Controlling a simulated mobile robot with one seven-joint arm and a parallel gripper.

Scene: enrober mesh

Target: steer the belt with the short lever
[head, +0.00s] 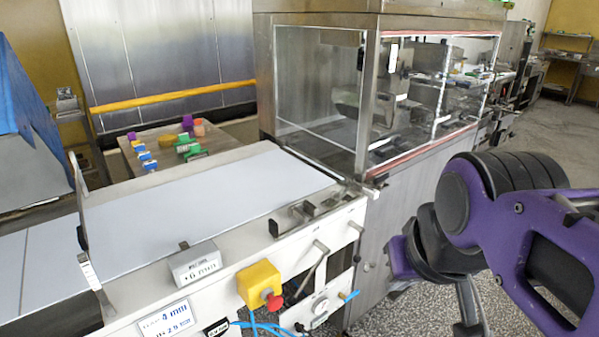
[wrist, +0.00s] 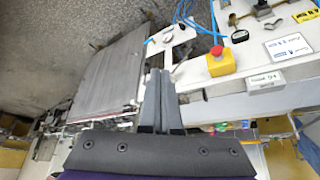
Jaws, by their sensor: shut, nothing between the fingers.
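The pale belt (head: 200,215) runs along the conveyor towards the glazed cabinet in the head view. I take the shorter one for the short lever. My gripper (wrist: 160,73) is shut and empty in the wrist view, its two grey fingers side by side. They point at the machine's front side near a white panel (wrist: 172,42). No contact with a lever shows. In the head view my arm is at the right, its fingertips not clear.
A yellow box with a red stop button (head: 260,286) juts from the conveyor front; the wrist view shows it too (wrist: 221,65). Blue hoses (head: 262,327) hang below. The glazed cabinet (head: 318,90) stands behind. Speckled floor (head: 420,170) lies clear on the right.

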